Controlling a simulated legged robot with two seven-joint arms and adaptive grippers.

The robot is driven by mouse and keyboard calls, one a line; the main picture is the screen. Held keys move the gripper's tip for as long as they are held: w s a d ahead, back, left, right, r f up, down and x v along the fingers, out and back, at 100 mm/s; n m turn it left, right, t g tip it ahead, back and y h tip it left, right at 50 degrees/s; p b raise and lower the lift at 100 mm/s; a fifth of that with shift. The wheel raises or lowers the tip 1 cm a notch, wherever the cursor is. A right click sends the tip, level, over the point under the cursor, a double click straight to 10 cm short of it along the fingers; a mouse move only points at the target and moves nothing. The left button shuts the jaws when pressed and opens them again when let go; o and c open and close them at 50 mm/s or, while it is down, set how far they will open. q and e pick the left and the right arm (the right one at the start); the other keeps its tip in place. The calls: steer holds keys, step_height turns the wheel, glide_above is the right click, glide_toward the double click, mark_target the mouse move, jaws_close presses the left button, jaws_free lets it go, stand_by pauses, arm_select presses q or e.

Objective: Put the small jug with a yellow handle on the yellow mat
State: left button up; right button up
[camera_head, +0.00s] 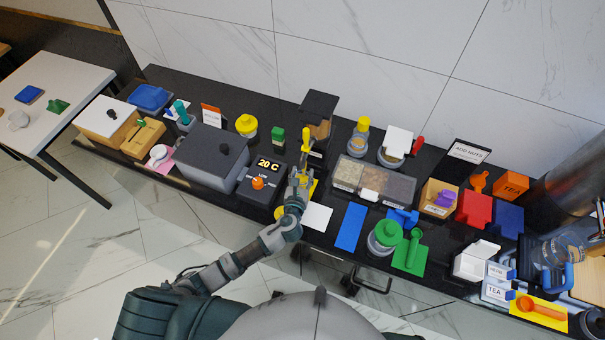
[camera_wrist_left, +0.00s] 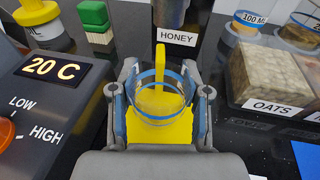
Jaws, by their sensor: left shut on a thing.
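My left gripper (camera_head: 301,174) is shut on the small clear jug (camera_wrist_left: 158,101), with one finger on each side. The jug has a blue rim and a yellow handle (camera_wrist_left: 160,58) that points away from the gripper. The jug is upright. The yellow mat (camera_wrist_left: 166,136) shows under and around the jug; part of it also shows in the head view (camera_head: 313,188). I cannot tell whether the jug's base touches the mat. In the head view the gripper hides most of the jug. My right gripper is not in view.
A grey box with a "20 C" display (camera_head: 268,165) stands close on the left. A honey dispenser (camera_head: 319,108) is behind. An oats container (camera_wrist_left: 265,76) is close on the right. A white mat (camera_head: 318,217) and a blue mat (camera_head: 350,227) lie at the front right.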

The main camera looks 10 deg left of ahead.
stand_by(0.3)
arm_select(q)
steer(key=shift+d+p, duration=0.1)
steer(key=shift+p, duration=0.2)
steer(key=shift+f+b, duration=0.45)
steer(key=shift+f, duration=0.3)
stand_by(0.3)
steer(key=o, duration=1.8)
steer(key=shift+c, duration=0.2)
steer(key=shift+s, duration=0.1)
steer(key=shift+f, duration=0.1)
